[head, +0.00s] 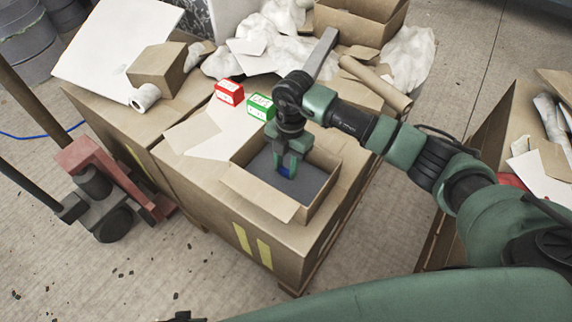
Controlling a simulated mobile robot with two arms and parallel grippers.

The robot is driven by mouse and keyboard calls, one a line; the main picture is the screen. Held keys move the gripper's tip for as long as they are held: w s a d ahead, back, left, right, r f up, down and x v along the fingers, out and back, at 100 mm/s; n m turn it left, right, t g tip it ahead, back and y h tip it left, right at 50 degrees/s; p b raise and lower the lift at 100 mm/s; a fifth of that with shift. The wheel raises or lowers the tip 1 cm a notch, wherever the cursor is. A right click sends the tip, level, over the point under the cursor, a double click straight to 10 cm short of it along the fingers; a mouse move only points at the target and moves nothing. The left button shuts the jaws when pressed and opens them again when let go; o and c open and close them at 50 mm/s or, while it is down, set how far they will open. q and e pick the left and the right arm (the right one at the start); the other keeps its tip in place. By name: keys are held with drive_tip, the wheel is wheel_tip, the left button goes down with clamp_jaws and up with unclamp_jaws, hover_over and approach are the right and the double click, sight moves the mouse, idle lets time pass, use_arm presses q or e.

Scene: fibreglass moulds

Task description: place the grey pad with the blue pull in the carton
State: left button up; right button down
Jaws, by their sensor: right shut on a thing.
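The carton (263,193) is an open cardboard box on top of a large cardboard-covered pallet load. The grey pad (312,180) lies inside the carton, between its walls, and appears roughly level. My right gripper (287,171) points down into the carton and is shut on the blue pull (286,172) near the middle of the pad. The fingers hide part of the pull and pad. I cannot tell whether the pad rests on the carton floor. My left gripper is not in view.
A red box (229,92) and a green box (260,106) stand just behind the carton. Crumpled white sheeting, a cardboard tube (376,84) and another open box (360,22) lie farther back. A red pallet truck (100,180) stands at the left.

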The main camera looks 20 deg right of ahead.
drive_tip(key=c, duration=1)
unclamp_jaws()
drive_tip(key=shift+f, duration=0.1)
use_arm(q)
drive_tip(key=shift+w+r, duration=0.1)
use_arm(e)
drive_tip(key=shift+r, duration=0.5)
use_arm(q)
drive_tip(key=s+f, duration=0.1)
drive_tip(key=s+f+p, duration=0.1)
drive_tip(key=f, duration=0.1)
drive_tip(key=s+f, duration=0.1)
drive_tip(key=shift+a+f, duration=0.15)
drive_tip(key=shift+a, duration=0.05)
use_arm(e)
drive_tip(key=r, duration=0.7)
drive_tip(key=w+d+r, duration=0.1)
drive_tip(key=r, duration=0.3)
drive_tip(key=shift+d+r, duration=0.1)
drive_tip(key=shift+r, duration=0.05)
